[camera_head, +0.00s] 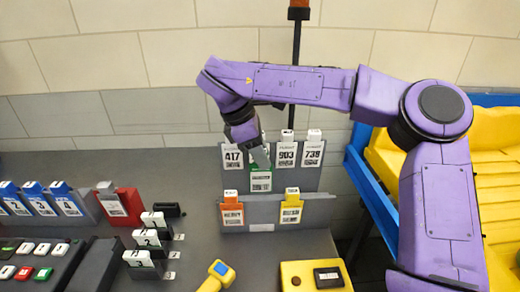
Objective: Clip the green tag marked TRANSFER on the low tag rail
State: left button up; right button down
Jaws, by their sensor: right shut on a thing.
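The green tag (260,182) has a white label with a barcode; its lettering is too small to read. My right gripper (261,160) is shut on its top and holds it in front of the upper grey panel, just above the low tag rail (262,214). An orange tag (232,210) hangs on the left of the low rail and a yellow tag (291,207) on the right, with a gap between them below the green tag. My left gripper is not in view.
White tags 417 (233,158), 903 (287,155) and 739 (312,154) hang on the upper rail, close around my right gripper. A yellow box (298,268) and a yellow hand-held device (218,275) are in front. Numbered blue holders (66,204) and a red one (125,205) stand at left.

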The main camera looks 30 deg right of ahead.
jog(key=shift+s+a, duration=0.75)
jog(key=shift+s, duration=0.5)
jog(key=b, duration=0.4)
send_over(266, 200)
jog(key=a, duration=0.1)
jog(key=shift+w+f, duration=0.2)
jog(key=shift+f, duration=3.1)
jog(key=shift+f+b, duration=1.45)
jog(key=shift+b, duration=0.55)
jog(key=c, duration=0.7)
grip_release()
jog(key=shift+a, duration=0.1)
